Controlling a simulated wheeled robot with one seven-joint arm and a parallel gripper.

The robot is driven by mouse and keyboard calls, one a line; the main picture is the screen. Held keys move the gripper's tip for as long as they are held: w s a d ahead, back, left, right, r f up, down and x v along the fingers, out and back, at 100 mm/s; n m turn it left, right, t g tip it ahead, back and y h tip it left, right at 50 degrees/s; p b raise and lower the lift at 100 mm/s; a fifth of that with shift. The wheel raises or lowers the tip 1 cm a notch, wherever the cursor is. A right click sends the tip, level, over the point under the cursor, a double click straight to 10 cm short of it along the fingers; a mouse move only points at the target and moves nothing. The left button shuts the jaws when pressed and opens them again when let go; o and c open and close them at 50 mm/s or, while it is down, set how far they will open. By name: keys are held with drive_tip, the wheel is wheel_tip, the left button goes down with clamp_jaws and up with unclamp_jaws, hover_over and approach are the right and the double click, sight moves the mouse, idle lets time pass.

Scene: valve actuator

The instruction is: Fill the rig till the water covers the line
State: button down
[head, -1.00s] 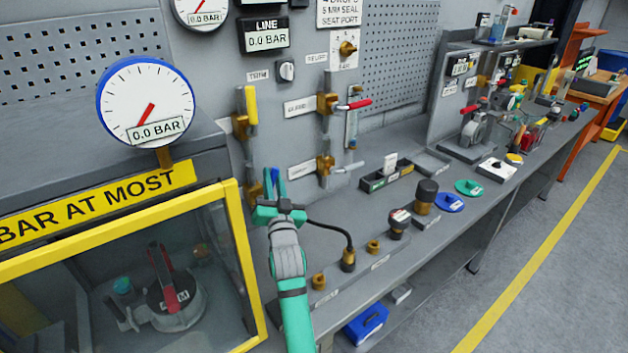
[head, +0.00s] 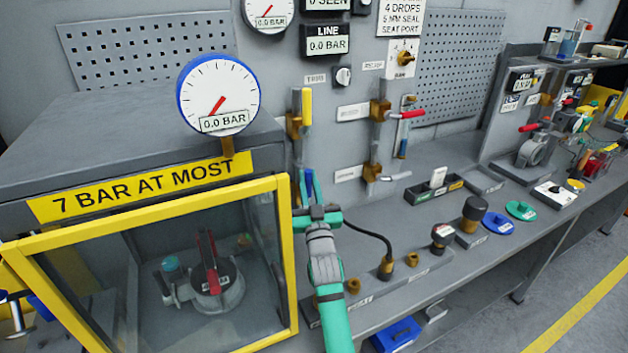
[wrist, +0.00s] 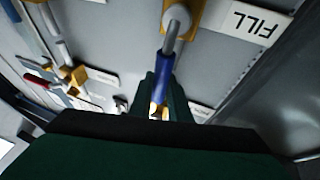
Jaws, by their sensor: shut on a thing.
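The yellow-framed case (head: 160,208) holds a valve with a red lever (head: 208,262). The round gauge (head: 218,95) and the LINE display (head: 327,41) read 0.0 BAR. A yellow lever (head: 307,105) and a red lever (head: 407,115) are nearby. A black hose (head: 372,236) runs behind my gripper.

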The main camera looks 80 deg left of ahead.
sight(309, 184)
drive_tip(key=shift+f, duration=0.25)
drive_tip(key=c, duration=1.7)
unclamp_jaws()
drive_tip(key=shift+o, duration=0.2)
drive_tip(key=shift+r, duration=0.1)
drive_tip(key=shift+d, duration=0.1)
drive_tip(key=shift+v, duration=3.65)
